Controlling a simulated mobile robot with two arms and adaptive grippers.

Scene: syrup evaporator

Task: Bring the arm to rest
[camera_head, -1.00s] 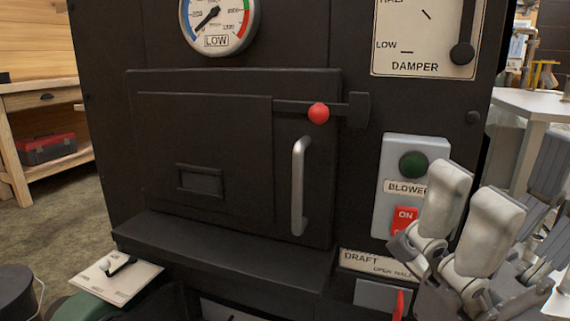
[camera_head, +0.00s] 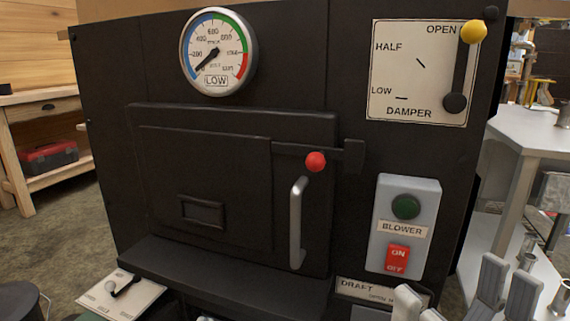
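My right gripper (camera_head: 456,292) shows only in part at the bottom right edge, below and right of the blower box. The rest of this arm is cut off by the frame. My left gripper is out of view. The black evaporator front (camera_head: 350,225) fills the middle. Its firebox door (camera_head: 230,240) is shut, with a metal handle (camera_head: 297,225) and a red-knobbed latch (camera_head: 316,161).
The damper lever (camera_head: 473,32) points up at OPEN. The gauge (camera_head: 218,52) reads in its lower part. The blower box (camera_head: 411,190) has a dark green lamp and red switch. A draft plate (camera_head: 352,289) sits below. A white table (camera_head: 535,130) stands right, a wooden bench (camera_head: 40,97) left.

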